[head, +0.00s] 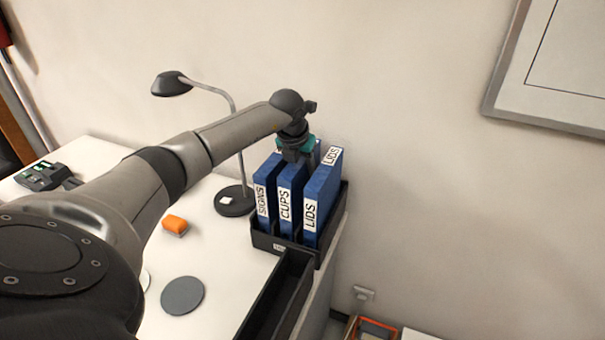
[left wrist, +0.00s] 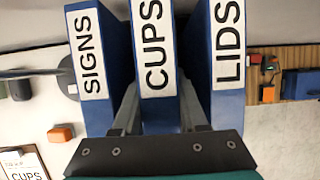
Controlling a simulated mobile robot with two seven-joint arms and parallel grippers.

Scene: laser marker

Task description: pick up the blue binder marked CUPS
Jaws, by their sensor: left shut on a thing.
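The blue binder marked CUPS (head: 286,203) stands upright between two other blue binders in a black holder (head: 269,244) on the desk. My left gripper (head: 295,154) reaches down onto the top of the CUPS binder from above. In the left wrist view the CUPS binder (left wrist: 155,60) lies between the two fingers of my left gripper (left wrist: 158,118), which is shut on it. The SIGNS binder (head: 266,192) is on its left and the LIDS binder (head: 320,198) on its right. My right gripper is not in view.
A desk lamp (head: 172,84) stands just left of the holder, its base (head: 235,201) close by. An orange block (head: 175,225) and a grey disc (head: 182,295) lie on the white desk (head: 222,265). A wall is close behind the binders.

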